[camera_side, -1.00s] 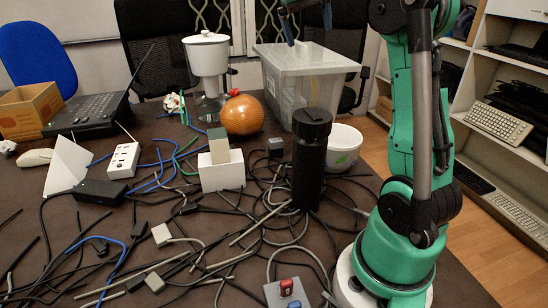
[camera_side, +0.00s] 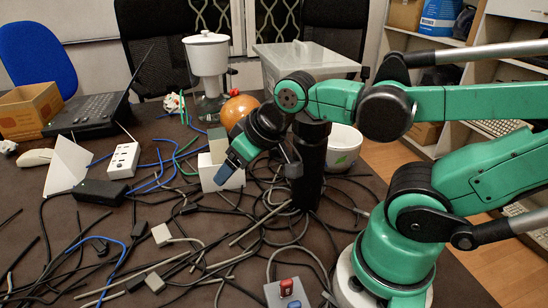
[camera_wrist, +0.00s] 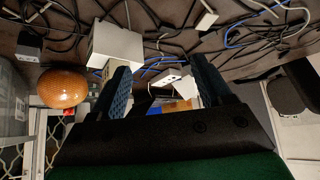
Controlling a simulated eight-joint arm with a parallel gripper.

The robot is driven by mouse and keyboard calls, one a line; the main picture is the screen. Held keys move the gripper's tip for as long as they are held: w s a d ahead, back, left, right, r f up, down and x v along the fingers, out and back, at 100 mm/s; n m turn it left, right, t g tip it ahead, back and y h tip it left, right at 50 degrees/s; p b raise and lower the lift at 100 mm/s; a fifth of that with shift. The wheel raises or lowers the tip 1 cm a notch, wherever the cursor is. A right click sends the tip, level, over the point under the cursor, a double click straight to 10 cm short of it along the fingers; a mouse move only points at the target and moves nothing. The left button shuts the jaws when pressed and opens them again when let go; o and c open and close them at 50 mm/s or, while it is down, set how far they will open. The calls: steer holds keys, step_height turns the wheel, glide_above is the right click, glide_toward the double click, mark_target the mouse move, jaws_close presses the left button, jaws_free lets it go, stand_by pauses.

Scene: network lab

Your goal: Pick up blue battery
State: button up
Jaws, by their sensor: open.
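A small blue piece (camera_side: 294,304), which may be the blue battery, sits in a grey block (camera_side: 272,296) at the bottom edge of the side view. A red piece (camera_side: 287,286) sits just behind it. The blue piece is partly cut off by the frame and I cannot make out its shape. My gripper (camera_side: 228,172) is in front of the white box, well behind and to the left of the blue piece. In the wrist view my gripper (camera_wrist: 163,85) has its two blue fingers wide apart, with nothing held. The blue piece does not show there.
A white box (camera_side: 235,181) and a tall black cylinder (camera_side: 308,190) stand close to my gripper. Tangled cables cover much of the dark table. A white adapter (camera_side: 161,235) lies left.

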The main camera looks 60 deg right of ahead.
stand_by(0.4)
steer(key=w+d+r+m+g+h, duration=0.1)
steer(key=w+d+m+g, duration=0.15)
steer(key=d+m, duration=0.8)
steer(key=w+d+m+g+h, duration=0.1)
steer(key=w+d+m+g, duration=0.15)
steer(key=d+m, duration=0.75)
steer(key=s+d+f+m, duration=0.2)
steer(key=d, duration=0.4)
steer(key=s+d+f+m+g+y, duration=0.1)
steer(key=s+d+f+m, duration=0.2)
steer(key=d, duration=0.3)
steer(key=s+d+f+m, duration=0.2)
steer(key=d+f+m, duration=0.1)
steer(key=d, duration=0.3)
steer(key=shift+s+d+g+y, duration=0.25)
steer(key=shift+d+g+y, duration=0.05)
steer(key=shift+g+y, duration=0.1)
steer(key=shift+m, duration=0.45)
steer(key=f, duration=0.5)
steer(key=shift+s+d+f, duration=0.25)
steer(key=shift+s+f, duration=0.05)
steer(key=shift+f, duration=0.45)
jaws_close()
